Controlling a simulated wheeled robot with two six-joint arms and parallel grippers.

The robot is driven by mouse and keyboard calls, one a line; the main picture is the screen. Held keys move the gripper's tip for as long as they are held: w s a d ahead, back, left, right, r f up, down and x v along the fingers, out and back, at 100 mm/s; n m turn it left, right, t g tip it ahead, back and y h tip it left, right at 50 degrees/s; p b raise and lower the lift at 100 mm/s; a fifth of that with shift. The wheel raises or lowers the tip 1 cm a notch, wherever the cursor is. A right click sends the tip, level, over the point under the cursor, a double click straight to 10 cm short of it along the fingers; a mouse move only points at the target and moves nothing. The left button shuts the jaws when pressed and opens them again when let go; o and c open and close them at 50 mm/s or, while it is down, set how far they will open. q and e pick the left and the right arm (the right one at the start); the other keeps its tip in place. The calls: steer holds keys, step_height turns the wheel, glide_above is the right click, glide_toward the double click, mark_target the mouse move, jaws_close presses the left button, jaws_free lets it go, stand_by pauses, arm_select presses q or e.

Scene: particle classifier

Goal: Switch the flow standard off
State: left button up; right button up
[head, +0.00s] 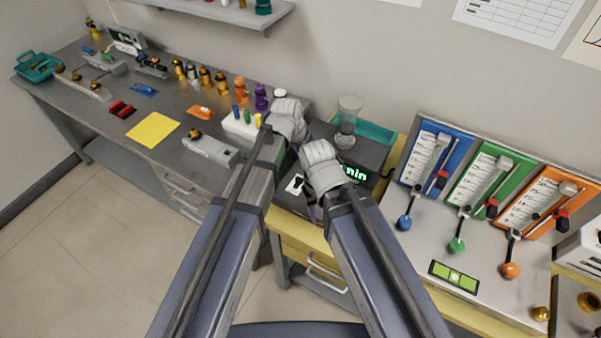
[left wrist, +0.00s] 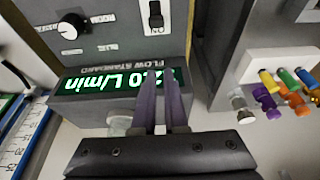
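The flow standard (head: 360,145) is a dark grey box on the bench in front of my grippers, with a lit green display partly hidden by my right arm. In the left wrist view the flow standard (left wrist: 115,55) appears upside down, its display reading about 2.0 L/min.
A round knob (left wrist: 72,26) is on the same panel. A glass vessel (head: 348,112) stands behind. A white block with coloured plugs (head: 240,126) is left of my grippers. Blue, green and orange flowmeter panels (head: 490,180) stand right. A yellow sheet (head: 153,129) lies on the left bench.

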mark_target(299, 180)
arm_select(q)
steer(key=shift+w+d, duration=0.1)
steer(key=shift+w, duration=0.15)
jaws_close()
steer(key=shift+s, duration=0.1)
arm_select(e)
steer(key=shift+f, duration=0.1)
arm_select(q)
steer(key=b+x, duration=0.9)
steer(key=x, duration=0.1)
steer(key=shift+b, duration=0.3)
arm_select(e)
step_height(299, 180, down, 10)
steer(key=shift+r, duration=0.25)
arm_select(q)
steer(key=shift+s+f, duration=0.15)
steer(key=shift+s, duration=0.1)
arm_select(e)
steer(key=shift+f, duration=0.1)
arm_select(q)
steer(key=s+a, duration=0.2)
steer(key=s, duration=0.1)
steer(key=shift+r, duration=0.25)
arm_select(e)
steer(key=shift+r, duration=0.25)
arm_select(q)
steer(key=shift+w, duration=0.1)
